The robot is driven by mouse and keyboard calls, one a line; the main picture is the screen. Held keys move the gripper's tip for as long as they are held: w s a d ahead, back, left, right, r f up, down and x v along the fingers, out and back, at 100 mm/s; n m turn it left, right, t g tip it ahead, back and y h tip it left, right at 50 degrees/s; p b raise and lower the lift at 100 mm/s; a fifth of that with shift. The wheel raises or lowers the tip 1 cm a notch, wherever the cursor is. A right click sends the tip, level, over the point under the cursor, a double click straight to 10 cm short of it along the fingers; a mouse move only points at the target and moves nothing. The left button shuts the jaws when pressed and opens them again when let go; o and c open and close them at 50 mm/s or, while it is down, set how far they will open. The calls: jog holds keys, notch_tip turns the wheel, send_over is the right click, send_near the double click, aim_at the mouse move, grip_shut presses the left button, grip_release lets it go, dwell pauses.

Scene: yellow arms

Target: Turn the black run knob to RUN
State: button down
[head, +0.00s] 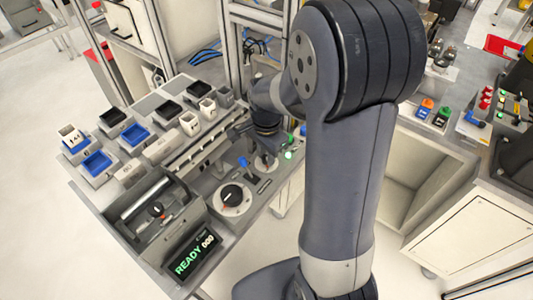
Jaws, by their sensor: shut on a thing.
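My gripper (265,147) points down over a small round pale dial plate (264,164) on the grey bench panel, right of a blue lever (243,162). Its fingers are small and dark here. They are shut on the black run knob at that dial, which they mostly hide. A red mark shows at the dial, but I cannot read the knob's setting. A larger black knob (231,195) with a red pointer stands free on a white dial nearer me. The display (194,255) reads READY in green.
A grey open box (160,212) with a bar and small knob stands at the front left. Blue and black trays (97,163) and white cups line the bench behind. My arm blocks the right side.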

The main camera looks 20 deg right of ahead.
dwell(0.4)
jog(key=c, duration=1.2)
grip_release()
jog(key=shift+r, duration=0.1)
notch_tip(320, 180, up, 11)
jog(key=shift+f, duration=0.2)
notch_tip(320, 180, down, 11)
jog(key=shift+r, duration=0.1)
